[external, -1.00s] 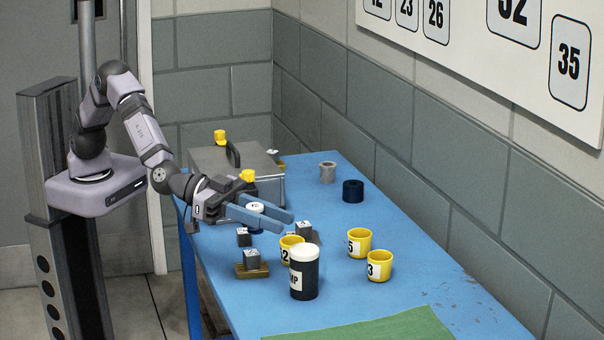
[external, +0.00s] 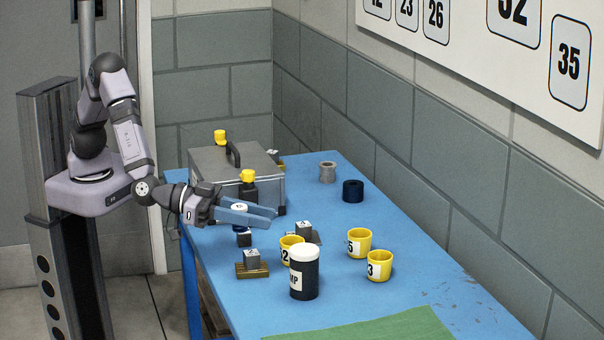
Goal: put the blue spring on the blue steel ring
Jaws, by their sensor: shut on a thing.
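My gripper (external: 271,218) has long blue fingers and is over the left part of the blue table. It is shut on a small white-topped blue piece (external: 239,208), which I take to be the blue spring; the fingers hide much of it and no coils can be made out. A dark blue ring (external: 353,191), which fits the blue steel ring, lies on the table toward the back, well to the right of my gripper. Nothing shows on top of it.
A grey ring (external: 327,173) is beside the blue ring. A grey metal case (external: 262,187) stands behind my gripper. Dark and grey blocks (external: 252,259), yellow cups (external: 359,243) and a white-lidded black jar (external: 304,278) stand in front. A green mat (external: 385,328) lies nearest.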

